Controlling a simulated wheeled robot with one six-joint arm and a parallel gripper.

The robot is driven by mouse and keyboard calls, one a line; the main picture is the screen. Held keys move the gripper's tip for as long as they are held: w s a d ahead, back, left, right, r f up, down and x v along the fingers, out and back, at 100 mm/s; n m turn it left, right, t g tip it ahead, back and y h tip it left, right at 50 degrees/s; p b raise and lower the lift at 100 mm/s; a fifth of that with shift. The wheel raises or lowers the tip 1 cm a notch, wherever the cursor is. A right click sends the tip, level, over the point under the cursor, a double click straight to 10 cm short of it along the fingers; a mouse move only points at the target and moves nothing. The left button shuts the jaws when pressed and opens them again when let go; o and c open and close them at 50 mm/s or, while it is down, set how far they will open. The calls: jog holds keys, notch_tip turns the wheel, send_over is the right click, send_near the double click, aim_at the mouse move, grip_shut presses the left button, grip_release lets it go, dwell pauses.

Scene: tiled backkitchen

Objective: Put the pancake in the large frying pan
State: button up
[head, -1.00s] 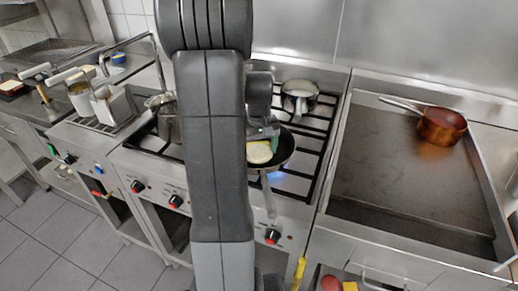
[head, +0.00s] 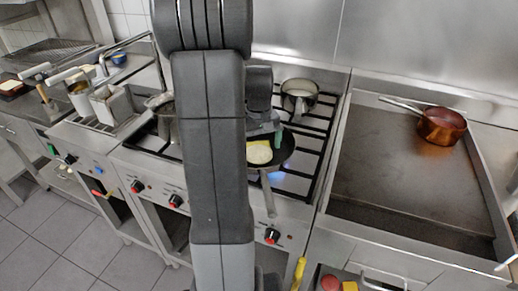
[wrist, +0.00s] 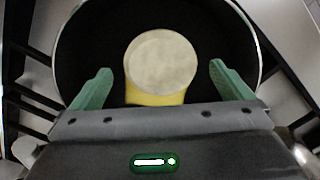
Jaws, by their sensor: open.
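The pancake (wrist: 162,62) is a pale round disc inside the dark frying pan (wrist: 95,40) in the wrist view. A yellow thing (wrist: 155,98) shows beneath or behind its near edge; I cannot tell what it is. My gripper (wrist: 160,82) is open, its green fingers apart on either side of the pancake and not touching it. In the head view the pancake (head: 259,152) lies in the black pan (head: 286,150) on the stove, partly hidden by my arm. My gripper (head: 272,132) is over the pan there, and only part of it shows.
A pot (head: 299,96) stands behind the pan on the burner grate, and another pot (head: 163,120) stands left of my arm. A copper saucepan (head: 441,127) sits on the griddle (head: 400,185) at right, which is otherwise clear. A blue flame shows under the pan.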

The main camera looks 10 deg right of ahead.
aim_at(259, 153)
notch_tip(259, 153, up, 10)
jog(key=shift+r, duration=0.2)
jog(key=shift+f, duration=0.1)
notch_tip(259, 153, down, 12)
jog(key=shift+r, duration=1.9)
jog(key=shift+f, duration=0.1)
